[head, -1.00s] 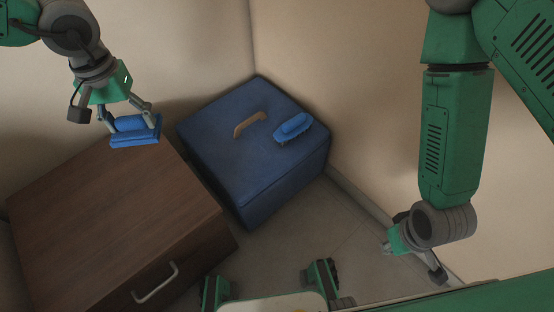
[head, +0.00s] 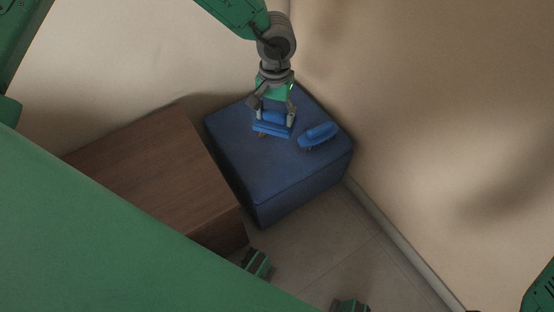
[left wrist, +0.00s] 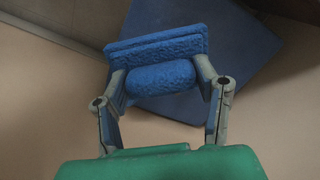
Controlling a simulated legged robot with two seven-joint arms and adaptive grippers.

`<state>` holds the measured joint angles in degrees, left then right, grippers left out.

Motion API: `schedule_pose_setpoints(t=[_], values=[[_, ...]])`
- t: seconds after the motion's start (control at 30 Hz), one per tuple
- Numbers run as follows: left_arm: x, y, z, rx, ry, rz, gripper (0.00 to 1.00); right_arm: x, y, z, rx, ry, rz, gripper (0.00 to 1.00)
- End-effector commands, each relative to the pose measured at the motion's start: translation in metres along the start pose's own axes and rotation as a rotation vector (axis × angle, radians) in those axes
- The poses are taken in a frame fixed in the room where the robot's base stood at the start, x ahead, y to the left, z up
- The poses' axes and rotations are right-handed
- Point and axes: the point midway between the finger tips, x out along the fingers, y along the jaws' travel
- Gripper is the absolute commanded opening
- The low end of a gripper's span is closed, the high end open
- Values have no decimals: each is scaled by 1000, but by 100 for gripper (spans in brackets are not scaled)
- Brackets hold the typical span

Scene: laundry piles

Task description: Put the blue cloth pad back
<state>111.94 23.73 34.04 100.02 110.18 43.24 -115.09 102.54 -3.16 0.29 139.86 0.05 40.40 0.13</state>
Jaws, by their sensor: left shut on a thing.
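My left gripper (head: 274,117) is shut on the blue cloth pad (head: 270,131), one finger at each end. The pad has a flat textured slab and a rounded grip part, which show clearly in the left wrist view (left wrist: 160,48). In the head view the pad is over the back left part of the blue ottoman (head: 265,165). The wrist view shows the ottoman (left wrist: 250,65) farther off behind the pad, so they look apart. My right gripper is out of view.
A blue brush-like object (head: 319,135) lies on the ottoman's right side. A brown wooden cabinet (head: 160,165) stands left of the ottoman. Walls close in behind and right. The ottoman's front top is clear.

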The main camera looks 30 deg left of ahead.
Motion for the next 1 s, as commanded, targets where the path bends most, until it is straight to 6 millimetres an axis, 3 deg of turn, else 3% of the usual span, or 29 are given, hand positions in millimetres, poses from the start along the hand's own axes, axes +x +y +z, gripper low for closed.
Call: schedule_pose_setpoints(t=[0.1,0.2,0.33,0.53,0.9,1.0], values=[[45,-1,-2,-59,2,-9,24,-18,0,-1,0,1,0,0],[71,-2,-3,-91,14,-7,24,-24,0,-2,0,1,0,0],[94,-3,-3,-107,22,-4,24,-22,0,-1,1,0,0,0],[131,-5,-4,-109,22,-3,24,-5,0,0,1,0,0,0],[184,-4,-5,-108,22,-2,24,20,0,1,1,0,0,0],[191,-4,-6,-108,23,-1,24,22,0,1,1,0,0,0]])
